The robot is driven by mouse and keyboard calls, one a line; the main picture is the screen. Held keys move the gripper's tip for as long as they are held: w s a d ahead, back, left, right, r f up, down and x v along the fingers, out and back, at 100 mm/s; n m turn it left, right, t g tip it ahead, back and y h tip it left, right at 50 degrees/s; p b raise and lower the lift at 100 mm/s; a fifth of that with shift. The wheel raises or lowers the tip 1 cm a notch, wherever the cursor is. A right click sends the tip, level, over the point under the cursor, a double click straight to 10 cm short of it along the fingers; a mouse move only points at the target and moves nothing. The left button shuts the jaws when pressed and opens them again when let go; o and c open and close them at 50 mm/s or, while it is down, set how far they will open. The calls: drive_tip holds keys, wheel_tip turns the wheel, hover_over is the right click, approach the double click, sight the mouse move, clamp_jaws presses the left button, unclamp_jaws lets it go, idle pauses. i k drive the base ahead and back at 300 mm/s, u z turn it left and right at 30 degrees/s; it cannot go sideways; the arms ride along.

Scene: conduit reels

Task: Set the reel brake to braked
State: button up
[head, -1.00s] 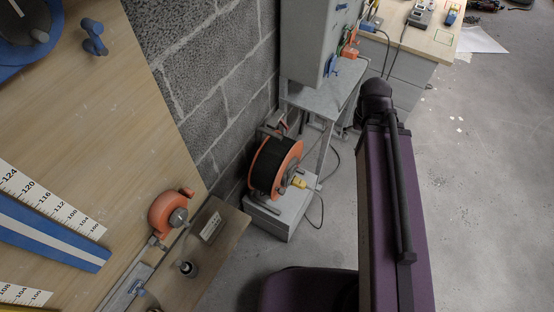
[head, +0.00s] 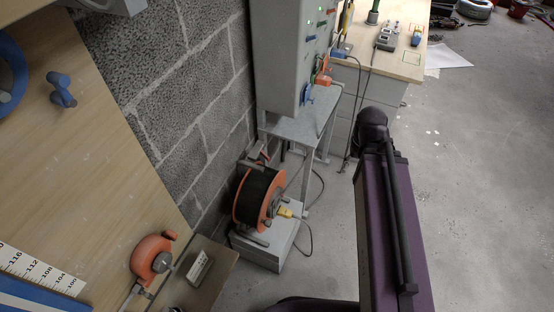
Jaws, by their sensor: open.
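An orange-sided cable reel (head: 262,197) wound with black cable stands on a grey block (head: 268,246) on the floor by the brick wall. A yellow plug (head: 285,212) shows at its right side. A grey bracket shows at the reel's upper left. I cannot make out the brake or its setting at this size. My gripper is not in view. Only my purple arm shows at the lower right, apart from the reel.
A wooden board (head: 85,150) with an orange crank (head: 152,258) and rulers is at left. A grey cabinet (head: 285,55) and small stand (head: 301,125) are behind the reel. A workbench (head: 385,62) is at the back.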

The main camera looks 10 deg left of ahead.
sight(264, 154)
drive_tip(key=z, duration=0.25)
drive_tip(key=k, duration=1.25)
drive_tip(key=u, duration=0.65)
drive_tip(key=i, duration=1)
